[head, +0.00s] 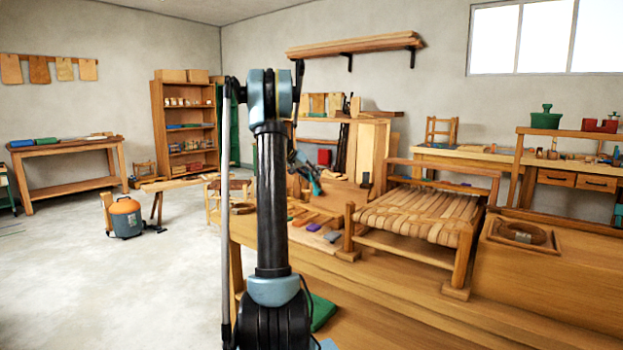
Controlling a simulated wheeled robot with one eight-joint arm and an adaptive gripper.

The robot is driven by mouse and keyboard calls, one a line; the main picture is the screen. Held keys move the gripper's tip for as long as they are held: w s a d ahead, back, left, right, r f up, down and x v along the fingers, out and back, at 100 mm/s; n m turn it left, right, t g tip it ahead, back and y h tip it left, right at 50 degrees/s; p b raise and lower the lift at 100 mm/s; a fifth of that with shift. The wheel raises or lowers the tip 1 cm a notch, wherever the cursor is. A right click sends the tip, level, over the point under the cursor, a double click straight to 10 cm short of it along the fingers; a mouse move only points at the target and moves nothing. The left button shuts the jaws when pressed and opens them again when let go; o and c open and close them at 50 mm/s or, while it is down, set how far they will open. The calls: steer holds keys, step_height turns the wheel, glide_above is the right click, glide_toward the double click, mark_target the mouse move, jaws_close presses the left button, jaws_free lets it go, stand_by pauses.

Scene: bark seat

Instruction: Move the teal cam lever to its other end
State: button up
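I cannot make out the teal cam lever in the head view; my own arm stands upright across the middle and covers part of the bench. The end of my arm, with my gripper (315,186), shows only in part behind the upright link, low over the far part of the wooden bench (400,275). Its fingers are too small and too covered to tell whether they are open or shut. A small chair-like seat frame with a woven bark seat (415,212) stands on the bench to the right of my arm.
Small coloured blocks (313,227) lie on the bench left of the seat. A wooden box with a round recess (522,234) is at the right. A green flat piece (322,311) lies near my arm's base. An orange-topped canister (125,216) stands on the open floor at left.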

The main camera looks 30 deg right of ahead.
steer(key=shift+s+a+r, duration=0.1)
steer(key=shift+a+r, duration=0.1)
steer(key=shift+a, duration=0.1)
steer(key=v, duration=1.1)
steer(key=shift+a, duration=0.1)
